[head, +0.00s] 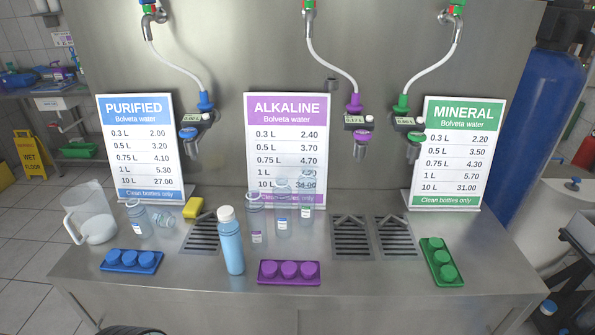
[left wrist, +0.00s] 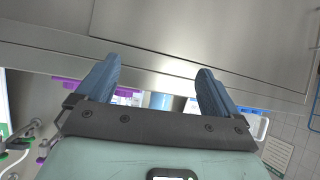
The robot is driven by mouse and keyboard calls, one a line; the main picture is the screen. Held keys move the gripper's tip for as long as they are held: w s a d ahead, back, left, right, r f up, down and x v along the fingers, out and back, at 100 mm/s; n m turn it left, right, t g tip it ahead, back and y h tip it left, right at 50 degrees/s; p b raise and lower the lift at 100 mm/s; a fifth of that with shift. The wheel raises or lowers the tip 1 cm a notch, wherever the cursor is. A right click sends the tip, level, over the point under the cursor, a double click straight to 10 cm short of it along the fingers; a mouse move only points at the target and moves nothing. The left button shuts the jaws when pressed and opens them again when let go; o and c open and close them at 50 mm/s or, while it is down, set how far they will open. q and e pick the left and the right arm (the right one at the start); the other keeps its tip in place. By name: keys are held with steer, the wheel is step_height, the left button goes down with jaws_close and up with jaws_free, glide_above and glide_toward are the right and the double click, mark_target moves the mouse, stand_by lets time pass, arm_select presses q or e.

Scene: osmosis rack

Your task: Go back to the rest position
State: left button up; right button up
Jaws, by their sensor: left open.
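My left gripper (left wrist: 155,80) shows in the left wrist view with its two blue fingers spread wide apart and nothing held between them. Past the fingers is the steel counter's front (left wrist: 190,30). A light blue patch, seemingly the blue bottle (left wrist: 158,100), shows behind the gap between the fingers, apart from them. In the head view no gripper can be made out clearly; only a dark rounded edge shows at the bottom left. My right gripper is in neither view.
The steel counter (head: 200,275) holds a blue bottle (head: 231,245), clear bottles (head: 283,215), a pitcher (head: 92,215), a yellow sponge (head: 193,208), and blue (head: 131,261), purple (head: 288,272) and green (head: 441,262) cap trays. Three price signs stand behind. Taps hang above.

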arm_select(q)
steer(key=s+a+f+g+h+p, duration=0.1)
steer(key=s+a+f+g+h, duration=0.15)
steer(key=s+f+g, duration=0.85)
steer(key=s+d+f+n+h, duration=0.1)
steer(key=s+f, duration=0.2)
steer(key=s, duration=0.4)
steer(key=s+d+f+n+g+h, duration=0.1)
steer(key=s+f, duration=0.3)
steer(key=s, duration=0.4)
steer(key=shift+f+p, duration=0.2)
steer(key=shift+p, duration=0.2)
steer(key=shift+h, duration=0.25)
